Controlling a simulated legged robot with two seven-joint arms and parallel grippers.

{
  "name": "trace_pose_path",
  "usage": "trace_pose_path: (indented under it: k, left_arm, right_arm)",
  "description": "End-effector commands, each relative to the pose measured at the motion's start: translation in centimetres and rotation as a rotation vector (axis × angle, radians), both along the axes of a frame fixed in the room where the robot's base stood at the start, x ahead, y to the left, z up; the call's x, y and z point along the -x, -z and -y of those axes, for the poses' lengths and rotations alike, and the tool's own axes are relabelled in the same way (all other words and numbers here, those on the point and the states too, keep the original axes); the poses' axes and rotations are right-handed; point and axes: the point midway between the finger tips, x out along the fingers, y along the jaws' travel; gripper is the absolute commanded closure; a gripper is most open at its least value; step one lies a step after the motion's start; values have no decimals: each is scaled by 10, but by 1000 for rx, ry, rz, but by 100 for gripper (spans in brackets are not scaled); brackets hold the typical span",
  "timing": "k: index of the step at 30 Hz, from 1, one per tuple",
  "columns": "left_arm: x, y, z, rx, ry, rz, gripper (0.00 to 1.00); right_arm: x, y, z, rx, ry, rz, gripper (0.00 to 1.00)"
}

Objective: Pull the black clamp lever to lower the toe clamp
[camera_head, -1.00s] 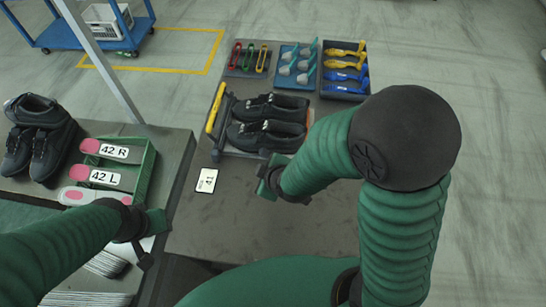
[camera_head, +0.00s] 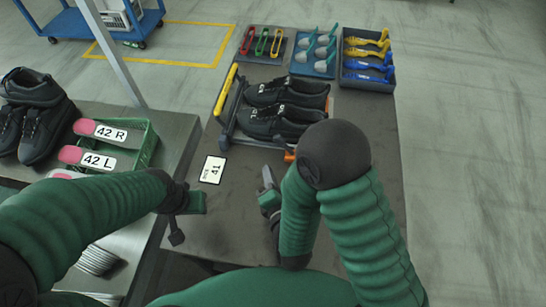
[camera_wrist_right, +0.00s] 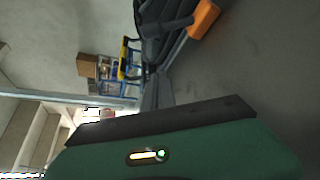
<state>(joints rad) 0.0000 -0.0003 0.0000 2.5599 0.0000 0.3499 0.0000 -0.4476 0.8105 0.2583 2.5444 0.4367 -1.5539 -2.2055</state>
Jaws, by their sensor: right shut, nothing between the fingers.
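I cannot make out a black clamp lever or a toe clamp for certain. A dark frame (camera_head: 224,118) with a yellow bar holds a pair of black shoes (camera_head: 275,122) on the table. A short part with an orange end (camera_head: 289,157) sticks out at its near right; the orange end (camera_wrist_right: 204,18) also shows in the right wrist view. My right gripper (camera_head: 267,177) is shut and empty, just in front of the frame and apart from it. My left gripper (camera_head: 196,201) is over the table's left edge; its fingers are unclear.
A card marked 41 (camera_head: 213,169) lies on the table. Behind the frame are trays of coloured tools, including a dark tray (camera_head: 367,81). At left, a green crate (camera_head: 148,146) holds insoles marked 42 beside black shoes (camera_head: 35,115). The table's near middle is mostly clear.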

Motion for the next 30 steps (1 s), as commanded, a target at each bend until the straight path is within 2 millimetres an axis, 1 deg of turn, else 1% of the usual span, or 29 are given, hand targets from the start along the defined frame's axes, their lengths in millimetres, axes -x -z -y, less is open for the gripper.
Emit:
trace_pose_path:
  k: [1,4,6,14,16,18,21,24,30]
  left_arm:
    - [0,6,0,0,0,0,64]
    - [0,14,0,0,0,-1,64]
    - [0,11,0,0,0,-1,64]
    - [0,15,0,0,0,0,64]
    - [0,11,0,0,0,-1,64]
    - [0,9,0,0,0,0,64]
    - [0,8,0,0,0,0,64]
    - [0,8,0,0,0,0,64]
    - [0,9,0,0,0,0,64]
  right_arm:
    - [-6,4,0,-2,4,3,100]
    - [-23,9,-3,-3,4,4,100]
    - [-37,11,-7,-4,5,2,100]
    - [-91,26,-19,-3,4,1,100]
    - [-90,15,-6,-2,6,2,100]
    - [-90,9,3,-1,5,2,100]
    - [-89,4,11,-2,3,1,100]
    - [-88,3,14,-1,2,1,100]
    - [-88,3,14,-1,1,0,100]
